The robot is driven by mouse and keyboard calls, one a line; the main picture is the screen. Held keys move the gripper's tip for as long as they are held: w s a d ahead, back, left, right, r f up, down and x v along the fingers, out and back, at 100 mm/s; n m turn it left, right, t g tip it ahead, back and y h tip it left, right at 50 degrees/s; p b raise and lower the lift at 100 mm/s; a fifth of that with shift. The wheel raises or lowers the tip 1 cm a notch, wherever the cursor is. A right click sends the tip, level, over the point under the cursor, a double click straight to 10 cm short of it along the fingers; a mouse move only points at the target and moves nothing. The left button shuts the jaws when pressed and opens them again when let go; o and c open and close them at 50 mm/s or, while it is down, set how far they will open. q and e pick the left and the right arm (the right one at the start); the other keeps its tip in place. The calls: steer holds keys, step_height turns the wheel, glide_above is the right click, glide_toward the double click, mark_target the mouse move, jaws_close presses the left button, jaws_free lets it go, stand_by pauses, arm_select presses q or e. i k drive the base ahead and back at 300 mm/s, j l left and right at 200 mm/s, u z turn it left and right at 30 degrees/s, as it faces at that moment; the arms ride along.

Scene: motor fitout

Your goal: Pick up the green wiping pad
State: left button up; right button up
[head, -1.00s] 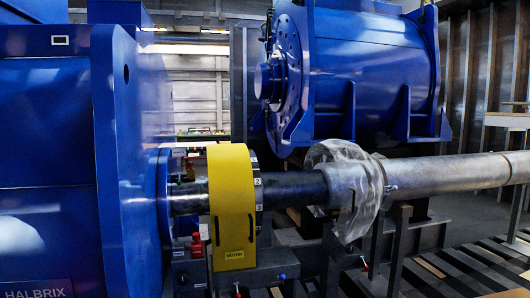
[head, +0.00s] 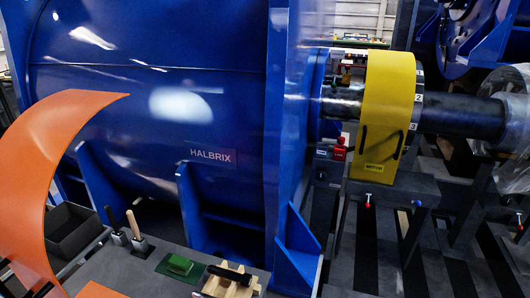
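Neither of my grippers shows in the head view.
Left of the pad stand two handled tools (head: 137,240) in holders. Right of it a black cylindrical tool (head: 229,274) rests on a wooden block (head: 222,288). A curved orange sheet (head: 45,160) rises at left. A large blue motor (head: 170,90) stands behind, near a yellow guard (head: 383,120).

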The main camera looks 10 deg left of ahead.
mark_target(178, 264)
steer(key=l+u, duration=0.1)
steer(key=u, duration=0.95)
